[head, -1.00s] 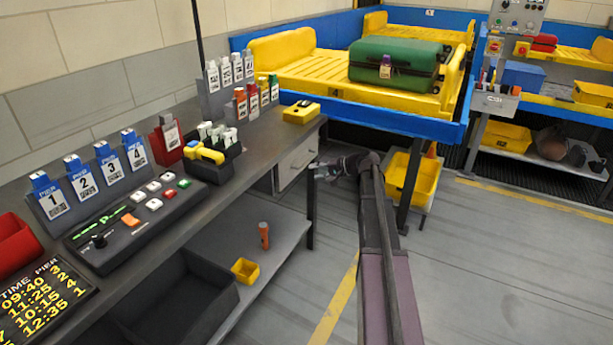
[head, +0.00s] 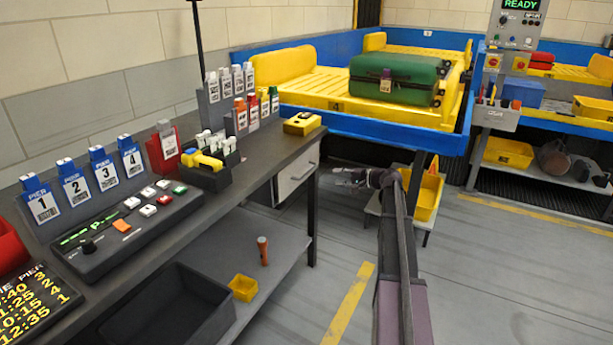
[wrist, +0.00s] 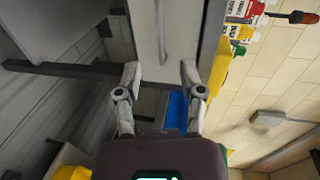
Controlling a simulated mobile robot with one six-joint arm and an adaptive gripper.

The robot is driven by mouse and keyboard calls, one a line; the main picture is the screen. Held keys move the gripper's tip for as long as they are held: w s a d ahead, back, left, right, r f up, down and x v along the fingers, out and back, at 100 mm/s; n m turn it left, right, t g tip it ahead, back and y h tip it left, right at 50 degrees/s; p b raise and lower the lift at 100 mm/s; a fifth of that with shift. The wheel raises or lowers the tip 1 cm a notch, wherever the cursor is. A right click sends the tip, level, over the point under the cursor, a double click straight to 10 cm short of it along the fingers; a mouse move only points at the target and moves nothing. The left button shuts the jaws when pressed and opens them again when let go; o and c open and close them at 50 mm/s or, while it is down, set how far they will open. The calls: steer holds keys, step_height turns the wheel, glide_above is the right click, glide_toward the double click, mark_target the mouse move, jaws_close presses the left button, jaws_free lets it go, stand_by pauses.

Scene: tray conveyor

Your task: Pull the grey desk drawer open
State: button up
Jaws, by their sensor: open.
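The grey desk drawer (head: 292,184) sits under the right end of the dark desk, with its front about flush with the desk side. Its bar handle (head: 304,171) shows on the front. My gripper (head: 340,178) is to the right of the drawer front, apart from it, open and empty. In the wrist view, the pale drawer front (wrist: 180,40) fills the top middle, with the handle running up and down the picture. The two fingertips of my gripper (wrist: 160,70) stand either side of the handle's line, short of it.
The desk leg (head: 312,215) stands below the drawer's right edge. A yellow bin (head: 428,195) stands on a low stand behind my arm. The blue-edged conveyor (head: 400,130) carries a green suitcase (head: 395,78). The floor in front of the drawer is clear.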

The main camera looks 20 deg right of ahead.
mark_target(306, 174)
steer(key=b+x, duration=0.2)
steer(key=x, duration=1.1)
steer(key=shift+w+a+b, duration=0.15)
steer(key=shift+w+b, duration=0.1)
steer(key=shift+b, duration=0.1)
jaws_close()
